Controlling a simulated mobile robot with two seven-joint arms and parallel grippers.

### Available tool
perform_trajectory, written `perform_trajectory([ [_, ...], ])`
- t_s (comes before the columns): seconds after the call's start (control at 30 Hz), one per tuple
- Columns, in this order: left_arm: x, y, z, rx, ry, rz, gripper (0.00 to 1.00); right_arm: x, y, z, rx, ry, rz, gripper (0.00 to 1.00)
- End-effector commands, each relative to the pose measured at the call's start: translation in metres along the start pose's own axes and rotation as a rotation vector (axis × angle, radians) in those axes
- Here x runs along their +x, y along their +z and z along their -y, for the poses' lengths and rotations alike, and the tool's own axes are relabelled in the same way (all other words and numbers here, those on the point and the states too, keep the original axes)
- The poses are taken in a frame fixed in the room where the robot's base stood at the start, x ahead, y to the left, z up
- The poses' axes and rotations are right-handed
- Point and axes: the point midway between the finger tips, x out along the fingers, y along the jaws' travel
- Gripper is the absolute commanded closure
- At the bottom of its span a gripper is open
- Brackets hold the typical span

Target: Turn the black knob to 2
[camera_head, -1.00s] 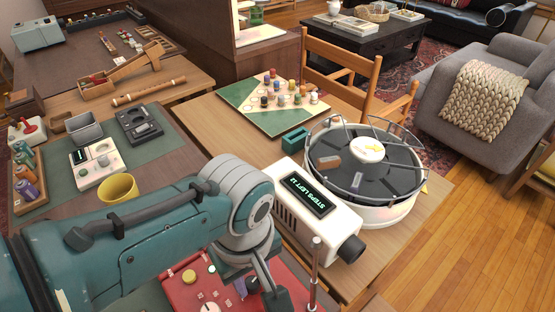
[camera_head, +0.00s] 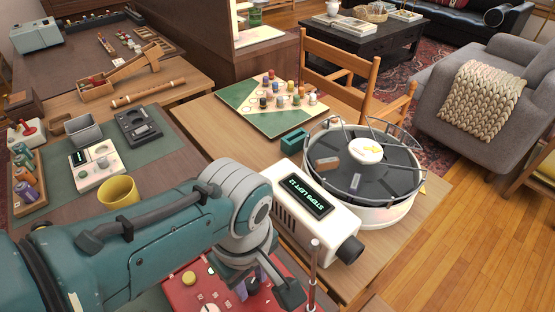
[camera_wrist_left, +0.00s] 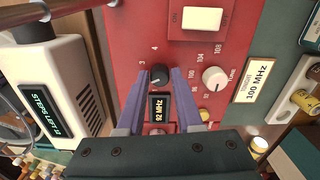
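The black knob (camera_wrist_left: 159,75) sits on a red radio panel (camera_wrist_left: 225,55); the numbers 3 and 4 show beside it in the left wrist view. Other markings around it are hidden or too small to read, and I cannot tell its setting. My left gripper (camera_wrist_left: 161,77) is open, with its two purple fingers on either side of the knob; I cannot tell whether they touch it. In the head view the left gripper (camera_head: 253,283) is over the red panel (camera_head: 207,285), largely covered by my wrist. My right gripper is not in view.
A white tuning knob (camera_wrist_left: 215,78) and an ON switch (camera_wrist_left: 202,17) are near the black knob. A 92 MHz display (camera_wrist_left: 160,107) lies between the fingers. A metal rod (camera_head: 315,270) and a white "STEPS LEFT 12" device (camera_head: 312,212) stand close to my wrist.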

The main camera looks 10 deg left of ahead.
Motion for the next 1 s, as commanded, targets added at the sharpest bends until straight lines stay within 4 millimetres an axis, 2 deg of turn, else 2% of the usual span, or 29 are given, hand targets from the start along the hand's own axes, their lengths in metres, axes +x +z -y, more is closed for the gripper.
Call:
perform_trajectory([
  [0.03,0.000,0.000,0.000,0.000,0.000,0.000,0.58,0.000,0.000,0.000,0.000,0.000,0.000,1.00],
  [0.2,0.000,0.000,0.000,0.000,0.000,0.001,0.39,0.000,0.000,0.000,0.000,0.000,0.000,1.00],
  [0.5,-0.005,0.001,0.000,0.000,0.000,0.002,0.38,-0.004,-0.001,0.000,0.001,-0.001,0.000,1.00],
  [0.57,-0.012,0.001,-0.001,0.000,0.002,0.002,0.38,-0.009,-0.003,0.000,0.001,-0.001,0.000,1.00],
  [0.8,-0.062,0.000,-0.001,-0.001,0.003,0.002,0.38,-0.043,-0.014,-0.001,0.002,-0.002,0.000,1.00],
  [1.0,-0.091,0.000,0.000,0.000,0.002,0.002,0.38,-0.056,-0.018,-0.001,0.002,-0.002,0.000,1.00],
])
